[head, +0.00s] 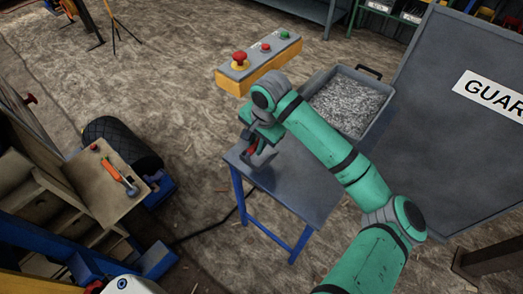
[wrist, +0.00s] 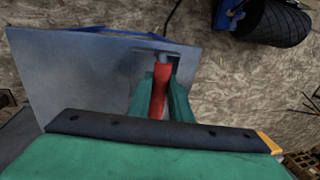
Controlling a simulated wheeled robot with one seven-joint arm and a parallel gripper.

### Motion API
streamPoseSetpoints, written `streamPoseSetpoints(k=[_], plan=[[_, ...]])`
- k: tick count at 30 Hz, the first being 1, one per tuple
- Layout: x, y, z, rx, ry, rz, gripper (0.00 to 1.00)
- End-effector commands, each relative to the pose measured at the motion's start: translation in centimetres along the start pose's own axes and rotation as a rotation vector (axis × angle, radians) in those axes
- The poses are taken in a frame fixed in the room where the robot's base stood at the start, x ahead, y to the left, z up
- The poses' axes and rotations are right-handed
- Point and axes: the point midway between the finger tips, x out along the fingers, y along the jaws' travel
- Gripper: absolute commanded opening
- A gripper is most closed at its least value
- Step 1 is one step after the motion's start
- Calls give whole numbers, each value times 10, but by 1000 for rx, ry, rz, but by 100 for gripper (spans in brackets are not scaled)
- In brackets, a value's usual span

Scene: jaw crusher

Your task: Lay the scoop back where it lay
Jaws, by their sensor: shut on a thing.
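My gripper (head: 257,152) is shut on the red handle of the scoop (wrist: 159,90), which stands out between the two green fingers in the wrist view. I cannot tell whether the scoop touches the tabletop.
A tray of grey gravel (head: 349,106) is behind the table, beside a dark guard panel (head: 440,100). A yellow button box (head: 258,66) with a red stop button is behind my gripper. A wooden board with an orange-handled tool (head: 117,175) is at left. The table's front part is bare.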

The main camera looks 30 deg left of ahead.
Motion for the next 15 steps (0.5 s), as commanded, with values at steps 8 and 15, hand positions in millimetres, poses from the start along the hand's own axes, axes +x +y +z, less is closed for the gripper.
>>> streamPoseSetpoints(k=[8,15], plan=[[22,4,-19,0,1,-1,0],[43,8,-27,-1,0,1,0]])
